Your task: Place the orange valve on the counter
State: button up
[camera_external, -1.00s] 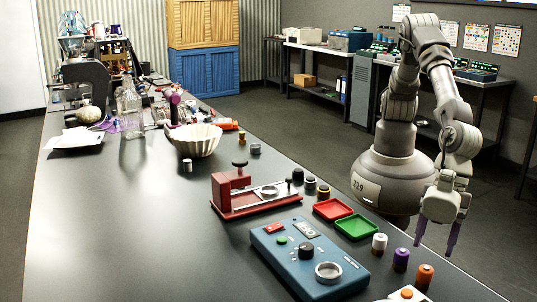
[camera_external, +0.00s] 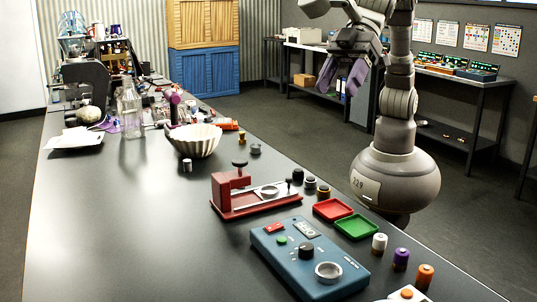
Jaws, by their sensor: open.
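My gripper (camera_external: 341,76) is raised above the far right side of the counter, with its purple fingers apart and nothing visible between them. The long dark counter (camera_external: 110,220) fills the left and middle of the view. A small orange piece (camera_external: 228,124) lies farther back, right of the pleated white bowl. I cannot tell which orange thing, if either, is the valve. My gripper touches neither.
A blue control box (camera_external: 310,258), a red clamp stand (camera_external: 228,190), a red tray (camera_external: 333,209) and a green tray (camera_external: 356,227) occupy the right front. The pleated bowl (camera_external: 195,140) and a glass bottle (camera_external: 131,112) stand farther back. The left front counter is clear.

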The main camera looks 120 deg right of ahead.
jog(key=d+r+m+t+h, duration=0.1)
jog(key=d+r+t, duration=0.2)
jog(key=d+r, duration=1.25)
jog(key=s+d+r+t+h, duration=0.1)
jog(key=s+d+r+t, duration=0.1)
jog(key=s+d+r, duration=0.3)
jog(key=s+d+r+m+t+h, duration=0.1)
jog(key=s+d+r, duration=0.3)
jog(key=d+r, duration=0.4)
jog(key=shift+s+d+r+m+t, duration=0.35)
jog(key=shift+r+t, duration=0.25)
jog(key=shift+r, duration=0.25)
jog(key=shift+a+f, duration=0.1)
